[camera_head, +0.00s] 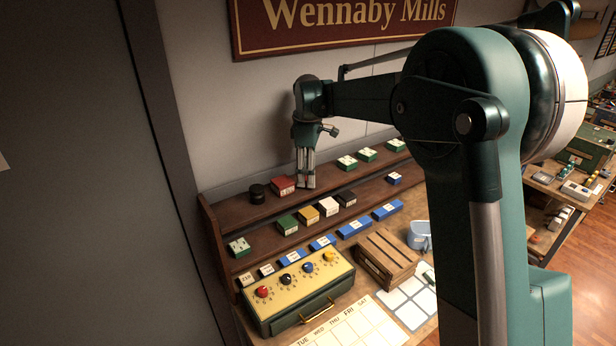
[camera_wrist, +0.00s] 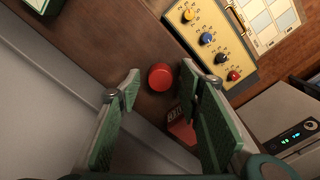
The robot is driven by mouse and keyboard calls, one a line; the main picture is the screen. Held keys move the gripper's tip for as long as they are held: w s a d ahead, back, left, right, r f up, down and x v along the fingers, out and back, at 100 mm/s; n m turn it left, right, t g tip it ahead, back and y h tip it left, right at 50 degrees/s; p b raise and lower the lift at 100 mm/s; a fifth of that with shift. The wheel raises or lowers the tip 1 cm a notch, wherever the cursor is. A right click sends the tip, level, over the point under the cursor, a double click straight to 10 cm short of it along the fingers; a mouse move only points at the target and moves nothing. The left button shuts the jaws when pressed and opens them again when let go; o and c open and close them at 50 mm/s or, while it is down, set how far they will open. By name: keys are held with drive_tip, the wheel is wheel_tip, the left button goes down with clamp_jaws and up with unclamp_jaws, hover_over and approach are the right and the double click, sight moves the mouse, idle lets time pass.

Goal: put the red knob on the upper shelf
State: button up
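A round red knob (camera_wrist: 160,77) shows in the wrist view against the brown wood of the upper shelf (camera_wrist: 85,42), between and just beyond my fingertips. Clear space shows on both sides of it. My gripper (camera_wrist: 158,72) is open, and its fingers point down at the shelf. In the head view my gripper (camera_head: 306,186) is low over the upper shelf (camera_head: 325,178), right of a red block (camera_head: 283,186); the round knob cannot be made out there. Another red knob (camera_head: 262,291) sits on the yellow-topped control box (camera_head: 300,300), also in the wrist view (camera_wrist: 234,75).
Green-and-white blocks (camera_head: 347,162) stand to the right. Lower tiers hold coloured blocks (camera_head: 308,216). A wooden crate (camera_head: 387,258) and blue mug (camera_head: 419,235) stand below. The wall rises close behind the shelf.

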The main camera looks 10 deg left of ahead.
wheel_tip(320, 180, up, 12)
drive_tip(key=b, duration=0.1)
drive_tip(key=shift+f, duration=0.2)
idle(0.8)
drive_tip(key=s+d+r+m+t, duration=0.2)
drive_tip(key=s+d+m, duration=0.3)
drive_tip(key=s+d, duration=0.65)
drive_tip(key=s+d+r+m+t, duration=0.2)
drive_tip(key=s+d+m, duration=0.2)
drive_tip(key=s+d, duration=0.75)
drive_tip(key=s+d+f+m+t, duration=0.1)
drive_tip(key=s+d+f+m, duration=0.3)
drive_tip(key=s+d+f, duration=0.3)
drive_tip(key=s+d+f+m+t, duration=0.2)
drive_tip(key=s+d+f+m, duration=0.3)
drive_tip(key=s, duration=0.9)
drive_tip(key=d+f, duration=0.2)
drive_tip(key=d, duration=0.2)
drive_tip(key=shift+d, duration=0.35)
